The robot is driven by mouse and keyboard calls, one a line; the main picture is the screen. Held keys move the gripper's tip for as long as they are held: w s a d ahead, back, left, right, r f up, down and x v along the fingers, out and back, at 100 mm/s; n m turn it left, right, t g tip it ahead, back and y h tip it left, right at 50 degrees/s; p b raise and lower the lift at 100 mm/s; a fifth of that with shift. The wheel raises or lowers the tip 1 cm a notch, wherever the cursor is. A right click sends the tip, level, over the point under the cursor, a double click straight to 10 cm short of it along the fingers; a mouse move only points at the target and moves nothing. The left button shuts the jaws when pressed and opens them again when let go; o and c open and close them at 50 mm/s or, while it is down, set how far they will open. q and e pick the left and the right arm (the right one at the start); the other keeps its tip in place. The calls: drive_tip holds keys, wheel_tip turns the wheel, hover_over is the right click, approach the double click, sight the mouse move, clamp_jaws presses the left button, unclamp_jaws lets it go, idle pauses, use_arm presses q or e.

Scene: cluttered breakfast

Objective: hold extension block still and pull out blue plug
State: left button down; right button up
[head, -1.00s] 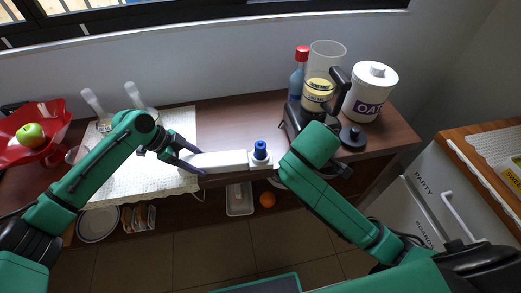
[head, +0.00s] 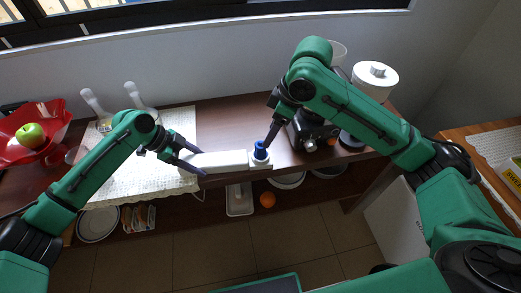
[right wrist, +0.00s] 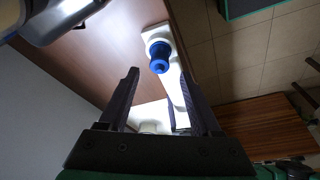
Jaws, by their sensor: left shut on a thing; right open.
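The white extension block (head: 222,160) lies along the front edge of the brown table in the head view. The blue plug (head: 260,151) stands upright in its right end. In the right wrist view the blue plug (right wrist: 160,56) sits on the white block (right wrist: 176,86), beyond the fingertips. My left gripper (head: 190,160) is shut on the left end of the block. My right gripper (head: 272,122) is open, just above and beside the plug; in the right wrist view its fingers (right wrist: 160,85) are apart with the plug ahead of them, not clasped.
A blender base (head: 312,130) stands right of the plug, partly behind my right arm. A white canister (head: 374,80) is at the back right. A red bowl (head: 58,130) with a green apple (head: 31,135) is at far left. The tabletop behind the block is clear.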

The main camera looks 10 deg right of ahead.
sight(261, 151)
drive_tip(key=x, duration=0.7)
drive_tip(key=shift+a+f, duration=0.1)
drive_tip(key=shift+f, duration=0.2)
drive_tip(key=shift+w, duration=0.1)
clamp_jaws()
